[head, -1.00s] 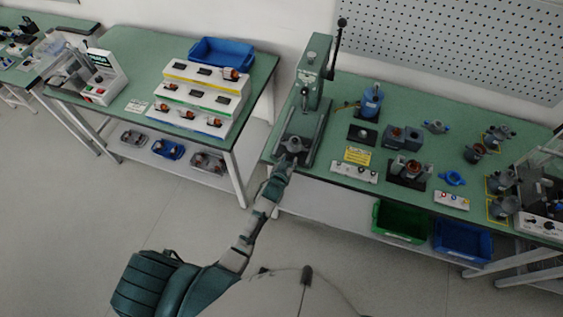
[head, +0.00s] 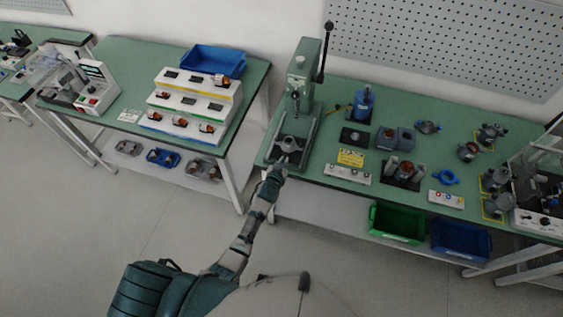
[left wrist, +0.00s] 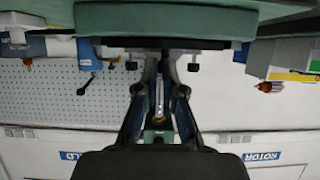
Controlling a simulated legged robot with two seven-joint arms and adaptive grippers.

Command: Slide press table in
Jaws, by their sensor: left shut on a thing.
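The green arbor press (head: 306,88) stands at the left end of the right bench, with its lever up at the right. Its press table (head: 289,157) is low at the front of the press, with a round grey part (head: 289,143) on it. My left gripper (head: 280,167) reaches the front of the press table from below. In the left wrist view, which is upside down, its fingers (left wrist: 159,98) are closed around a narrow piece under a wide green slab (left wrist: 160,21). The fingers partly hide that piece, likely the table's handle. My right gripper is not in view.
Right of the press are a button box (head: 347,174), a blue bottle-like object (head: 364,104) and several motor parts. A green bin (head: 398,222) and a blue bin (head: 461,240) sit below the bench. A stepped rack (head: 193,107) stands on the left bench, across a gap.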

